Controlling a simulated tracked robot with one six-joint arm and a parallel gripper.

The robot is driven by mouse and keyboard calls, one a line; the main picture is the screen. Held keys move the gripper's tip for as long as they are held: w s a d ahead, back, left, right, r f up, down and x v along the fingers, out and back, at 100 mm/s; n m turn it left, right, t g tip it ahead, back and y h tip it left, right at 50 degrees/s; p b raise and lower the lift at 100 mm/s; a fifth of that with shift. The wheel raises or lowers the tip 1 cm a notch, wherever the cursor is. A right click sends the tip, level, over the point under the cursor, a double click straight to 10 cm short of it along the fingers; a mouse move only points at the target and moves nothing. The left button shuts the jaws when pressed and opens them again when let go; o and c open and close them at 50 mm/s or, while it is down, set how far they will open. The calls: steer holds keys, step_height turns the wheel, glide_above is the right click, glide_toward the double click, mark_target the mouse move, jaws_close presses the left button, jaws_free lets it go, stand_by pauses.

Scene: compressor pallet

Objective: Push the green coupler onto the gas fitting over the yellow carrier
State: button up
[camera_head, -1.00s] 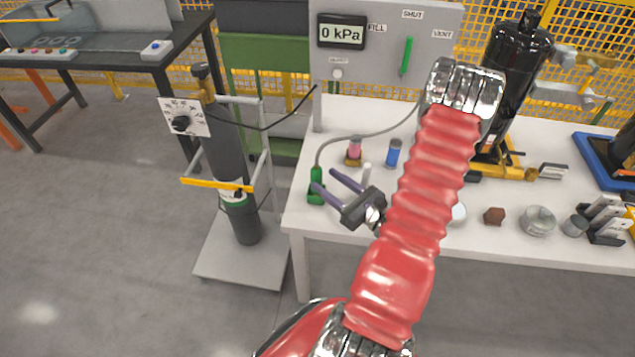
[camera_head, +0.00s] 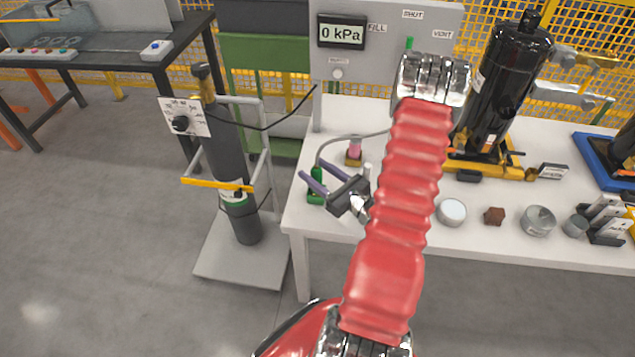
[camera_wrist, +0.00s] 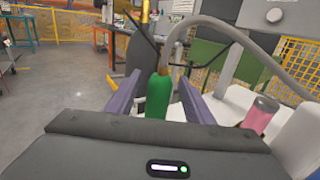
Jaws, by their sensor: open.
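The green coupler (camera_head: 316,184) stands upright in a green holder at the table's left edge, with a grey hose curving from its top. In the wrist view the green coupler (camera_wrist: 159,96) is between my two purple fingers, with a gap visible on its right side. My gripper (camera_head: 323,180) is open around it; I cannot tell whether a finger touches it. The yellow carrier (camera_head: 513,166) stands at the back right of the table under an upright black cylinder (camera_head: 500,85). The gas fitting is not clearly distinguishable; small fittings near the cylinder are partly hidden by my arm.
A pink-topped piece (camera_head: 354,150) stands just behind the coupler. A grey panel (camera_head: 350,75) reads 0 kPa. A round tin (camera_head: 451,212), a brown block (camera_head: 494,215) and a glass dish (camera_head: 538,220) lie along the front. A gas bottle cart (camera_head: 235,215) stands left.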

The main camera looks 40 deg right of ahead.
steer(key=shift+c, duration=0.5)
jaws_close()
stand_by(0.4)
steer(key=shift+r, duration=0.15)
steer(key=shift+r, duration=4.9)
steer(key=w+a+f+n+y, duration=0.1)
steer(key=w+a+f+y, duration=0.1)
steer(key=a, duration=0.8)
steer(key=w+a+f+n+g+y, duration=0.1)
steer(key=w+a+f+n+y, duration=0.1)
steer(key=a, duration=0.8)
steer(key=w+a+f+n+g+y, duration=0.1)
steer(key=w+a+f+y, duration=0.3)
steer(key=a, duration=0.7)
steer(key=shift+w+f+n, duration=0.7)
steer(key=shift+w+f, duration=0.2)
steer(key=shift+w, duration=0.35)
steer(key=shift+s+d, duration=0.1)
